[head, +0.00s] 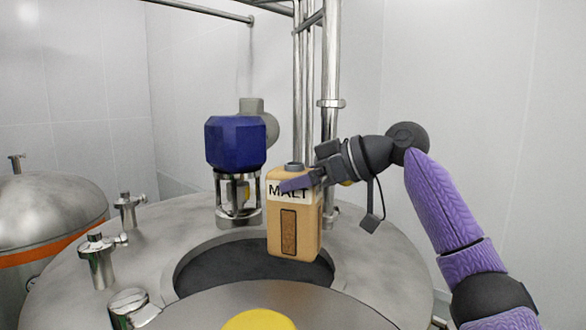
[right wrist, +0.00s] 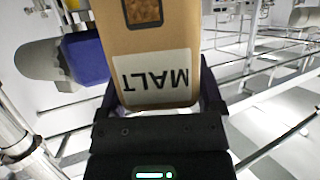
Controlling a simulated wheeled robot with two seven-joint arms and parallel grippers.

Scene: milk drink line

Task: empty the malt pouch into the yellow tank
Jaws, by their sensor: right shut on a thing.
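The malt pouch (head: 308,238) is tan, with a white MALT label and a dark window on its front. My right gripper (head: 300,184) is shut on its upper part and holds it nearly upright above the round opening (head: 215,268) of a steel tank (head: 60,285). In the right wrist view the pouch (right wrist: 155,45) sits between the fingers (right wrist: 157,100), its label upside down. A yellow round patch (head: 258,320) shows on the lid at the bottom edge. The inside of the tank looks dark grey. My left gripper is not in view.
A blue motor (head: 235,142) stands on the tank behind the opening, left of the pouch. Steel pipes (head: 330,90) rise behind the pouch. Steel fittings (head: 98,262) stand on the tank top at left. Another tank (head: 45,215) with an orange band is at far left.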

